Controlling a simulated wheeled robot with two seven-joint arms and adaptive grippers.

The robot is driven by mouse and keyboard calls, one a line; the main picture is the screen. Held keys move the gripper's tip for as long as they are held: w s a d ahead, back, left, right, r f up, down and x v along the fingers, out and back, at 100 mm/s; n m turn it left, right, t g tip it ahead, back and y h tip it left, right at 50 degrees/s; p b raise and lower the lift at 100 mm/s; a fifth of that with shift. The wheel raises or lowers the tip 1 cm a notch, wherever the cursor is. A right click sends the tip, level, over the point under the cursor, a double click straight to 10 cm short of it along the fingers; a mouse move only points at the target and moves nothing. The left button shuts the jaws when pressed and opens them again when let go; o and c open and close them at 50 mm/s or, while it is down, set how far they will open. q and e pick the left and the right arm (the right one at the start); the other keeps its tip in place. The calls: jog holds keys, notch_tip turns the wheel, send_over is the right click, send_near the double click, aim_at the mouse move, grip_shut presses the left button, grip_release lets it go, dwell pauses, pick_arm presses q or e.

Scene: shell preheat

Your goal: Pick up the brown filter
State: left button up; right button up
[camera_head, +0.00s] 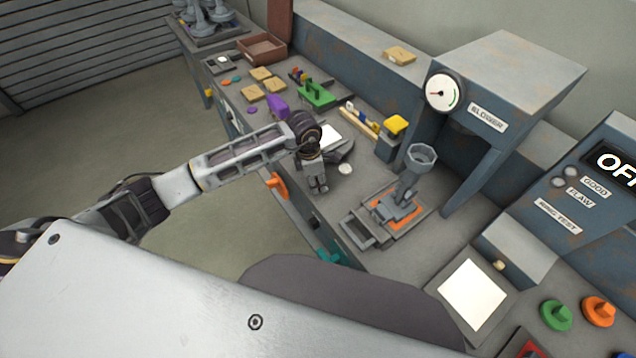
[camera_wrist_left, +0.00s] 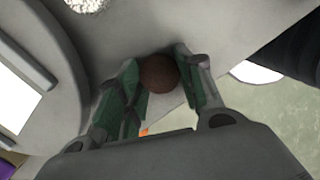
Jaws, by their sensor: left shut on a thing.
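The brown filter (camera_wrist_left: 158,73) is a small round brown disc in the left wrist view, between the two fingertips. My left gripper (camera_wrist_left: 160,82) is shut on it. In the head view my left gripper (camera_head: 319,188) points down at the front part of the bench, and the filter cannot be made out there. My right gripper is not in view.
A grey stand with a cup (camera_head: 422,157) is right of the gripper, under the blower (camera_head: 510,85). A white round piece (camera_head: 345,169) lies close by. Wooden blocks (camera_head: 262,73), a purple block (camera_head: 278,106) and a green rack (camera_head: 316,95) are farther back.

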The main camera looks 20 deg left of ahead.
pick_arm(q)
jog(key=shift+r, duration=0.85)
notch_tip(320, 180, up, 7)
jog(key=shift+f+b, duration=0.1)
jog(key=shift+b, duration=0.3)
jog(key=shift+r, duration=0.8)
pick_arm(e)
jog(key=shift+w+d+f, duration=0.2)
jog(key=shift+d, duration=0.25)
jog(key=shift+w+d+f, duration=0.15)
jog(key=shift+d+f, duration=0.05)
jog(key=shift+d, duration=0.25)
